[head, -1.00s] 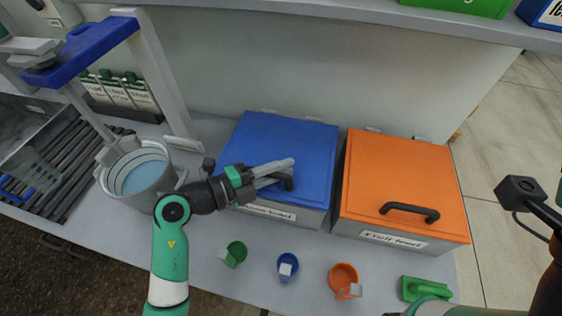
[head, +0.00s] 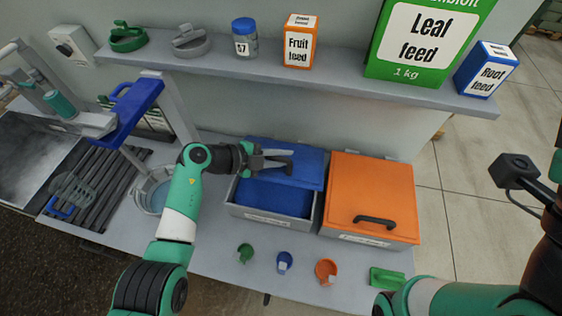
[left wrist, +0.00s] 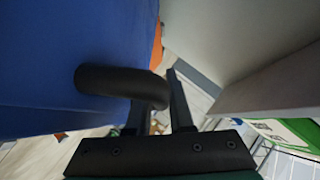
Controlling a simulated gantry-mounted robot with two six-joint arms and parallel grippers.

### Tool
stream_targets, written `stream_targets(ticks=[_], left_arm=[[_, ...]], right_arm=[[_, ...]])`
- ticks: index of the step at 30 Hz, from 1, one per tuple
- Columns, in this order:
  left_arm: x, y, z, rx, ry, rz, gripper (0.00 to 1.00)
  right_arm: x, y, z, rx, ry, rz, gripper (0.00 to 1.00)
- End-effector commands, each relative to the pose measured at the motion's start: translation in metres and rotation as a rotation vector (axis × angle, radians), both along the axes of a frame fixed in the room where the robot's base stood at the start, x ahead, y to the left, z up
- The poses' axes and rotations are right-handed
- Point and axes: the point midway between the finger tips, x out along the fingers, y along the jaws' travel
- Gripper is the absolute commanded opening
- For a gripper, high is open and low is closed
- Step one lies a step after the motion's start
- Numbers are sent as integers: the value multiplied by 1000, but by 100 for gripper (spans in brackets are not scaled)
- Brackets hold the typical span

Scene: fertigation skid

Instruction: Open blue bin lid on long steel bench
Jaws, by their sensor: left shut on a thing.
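The blue bin (head: 268,222) stands on the long steel bench (head: 215,243), left of the orange bin. Its blue lid (head: 305,166) is tilted up at the front and back toward the wall, so blue contents or a blue inside shows below it. My left gripper (head: 282,160) is shut on the lid's black handle. In the left wrist view the curved black handle (left wrist: 115,82) runs between the fingers, beside the blue lid face (left wrist: 50,50). My right arm shows at the lower right of the head view, but its fingers are not in view.
The orange bin (head: 372,190) is closed, close on the right. The shelf (head: 330,75) above the bins holds a green leaf feed box (head: 425,40) and other containers. Green, blue and orange scoops (head: 285,262) lie in front. A pail (head: 150,192) stands left.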

Motion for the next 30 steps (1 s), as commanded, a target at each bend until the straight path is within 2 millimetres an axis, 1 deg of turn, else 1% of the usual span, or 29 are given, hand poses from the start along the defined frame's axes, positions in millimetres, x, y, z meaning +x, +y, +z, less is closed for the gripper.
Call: stream_targets(ticks=[1, 8, 22, 23, 24, 30], left_arm=[[3, -1, 5, 0, 8, 0, 0], [8, -2, 10, 5, 43, 1, 0], [9, -1, 11, 7, 49, 1, 0], [9, -1, 11, 7, 49, 1, 25], [9, -1, 11, 8, 50, 1, 32], [9, -1, 10, 7, 52, 1, 32]], right_arm=[[0, 0, 0, 0, 0, 0, 50], [0, 0, -1, 0, 0, 0, 50], [0, 0, -1, 0, 0, 0, 50], [0, 0, -1, 0, 0, 0, 50], [0, 0, -1, 0, 0, 0, 50], [0, 0, -1, 0, 0, 0, 50]])
